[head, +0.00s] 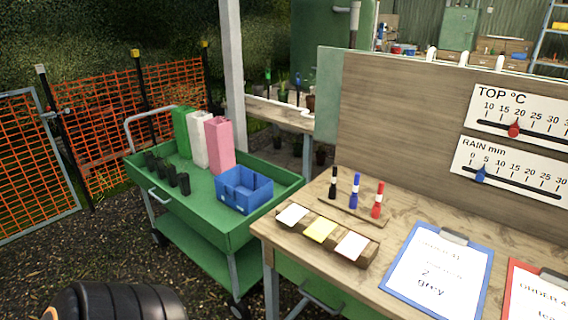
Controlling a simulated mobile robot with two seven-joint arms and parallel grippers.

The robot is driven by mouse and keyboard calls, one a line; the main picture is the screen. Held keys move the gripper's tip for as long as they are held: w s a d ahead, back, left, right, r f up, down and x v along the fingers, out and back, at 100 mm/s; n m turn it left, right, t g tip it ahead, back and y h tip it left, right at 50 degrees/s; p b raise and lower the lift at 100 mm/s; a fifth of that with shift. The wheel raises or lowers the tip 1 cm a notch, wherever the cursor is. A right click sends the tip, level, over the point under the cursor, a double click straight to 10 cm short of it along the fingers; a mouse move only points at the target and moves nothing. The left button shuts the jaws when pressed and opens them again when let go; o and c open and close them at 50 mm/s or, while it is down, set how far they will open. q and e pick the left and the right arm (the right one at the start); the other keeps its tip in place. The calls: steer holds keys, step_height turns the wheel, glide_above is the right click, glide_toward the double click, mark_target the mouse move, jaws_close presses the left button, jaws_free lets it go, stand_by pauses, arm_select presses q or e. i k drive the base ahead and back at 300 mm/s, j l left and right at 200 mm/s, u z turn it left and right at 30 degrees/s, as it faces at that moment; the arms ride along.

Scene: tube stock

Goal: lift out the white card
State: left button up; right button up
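A wooden holder (333,253) on the bench's front left holds three cards in a row. The left card (292,215) looks white, the middle card (320,230) is pale yellow, and the right card (352,246) looks white or very pale. Their lower parts are hidden in the holder. I cannot tell from colour alone which of the two pale cards is the white one. Neither gripper shows in the head view.
Behind the cards, three markers (354,191) stand in a wooden strip. A blue-edged clipboard (438,268) lies to the right. Left of the bench, a green cart (223,235) carries a blue box (244,189), tall containers and black pots. A wooden panel (400,110) stands behind.

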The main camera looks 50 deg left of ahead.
mark_target(290, 215)
steer(key=j, duration=1.4)
steer(key=i, duration=0.05)
